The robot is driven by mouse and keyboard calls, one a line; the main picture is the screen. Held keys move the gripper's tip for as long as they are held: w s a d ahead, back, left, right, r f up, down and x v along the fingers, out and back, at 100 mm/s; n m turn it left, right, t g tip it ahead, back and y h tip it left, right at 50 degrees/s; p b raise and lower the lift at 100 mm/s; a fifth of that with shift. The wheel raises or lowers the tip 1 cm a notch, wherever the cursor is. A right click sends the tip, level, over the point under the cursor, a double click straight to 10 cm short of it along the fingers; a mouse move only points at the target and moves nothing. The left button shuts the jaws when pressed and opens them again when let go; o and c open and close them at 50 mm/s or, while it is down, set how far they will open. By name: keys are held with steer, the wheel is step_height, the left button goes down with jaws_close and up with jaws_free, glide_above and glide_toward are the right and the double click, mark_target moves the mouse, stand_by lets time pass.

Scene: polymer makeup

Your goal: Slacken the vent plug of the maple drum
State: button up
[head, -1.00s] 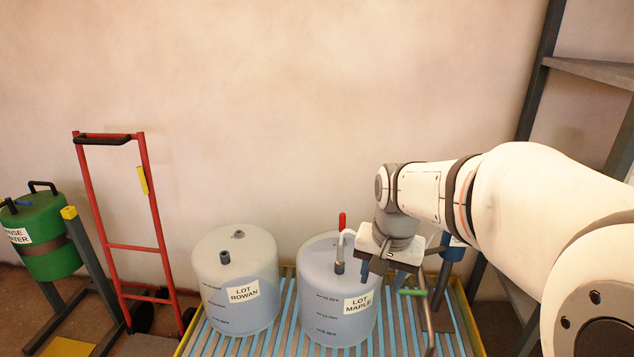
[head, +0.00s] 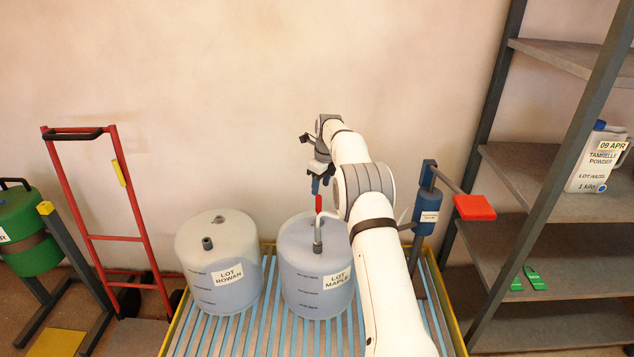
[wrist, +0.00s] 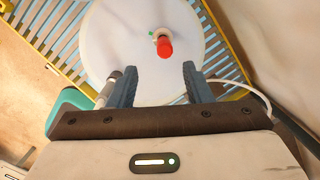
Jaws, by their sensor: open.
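The maple drum (head: 309,291) is a pale translucent drum with a "LOT MAPLE" label, standing upright at the tray's right. A red-tipped part (head: 318,202) and a bent pale pipe (head: 330,215) rise over its top. The wrist view shows the drum's round white top (wrist: 118,45) from above, with a red part (wrist: 164,47) and a small green piece beside it. I cannot tell which part is the vent plug. My gripper (head: 319,184) is above the drum's far side. In the wrist view my gripper (wrist: 160,72) is open and empty, the red part beyond its fingertips.
The rowan drum (head: 217,285) stands left of the maple drum on the slatted, yellow-edged tray (head: 180,330). A blue stand with a red paddle (head: 474,207) is on the right, near grey shelves (head: 520,160). A red hand truck (head: 115,238) stands left.

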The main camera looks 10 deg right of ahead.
mark_target(318, 203)
steer(key=shift+w+f+m, duration=0.55)
steer(key=shift+f+m, duration=0.15)
steer(key=shift+f, duration=0.2)
steer(key=shift+w+f, duration=0.1)
steer(key=shift+f, duration=0.25)
steer(key=shift+w+a+f, duration=0.1)
steer(key=shift+w+f, duration=0.05)
steer(key=shift+f, duration=1.05)
steer(key=shift+w+a+f, duration=0.1)
steer(key=shift+a+f, duration=0.05)
steer(key=shift+f, duration=1)
steer(key=shift+w+a+f, duration=0.1)
steer(key=shift+w+f, duration=0.05)
steer(key=shift+f, duration=1.05)
steer(key=shift+c, duration=0.3)
steer(key=c, duration=0.9)
steer(key=shift+r, duration=0.1)
jaws_close()
steer(key=shift+s, duration=0.1)
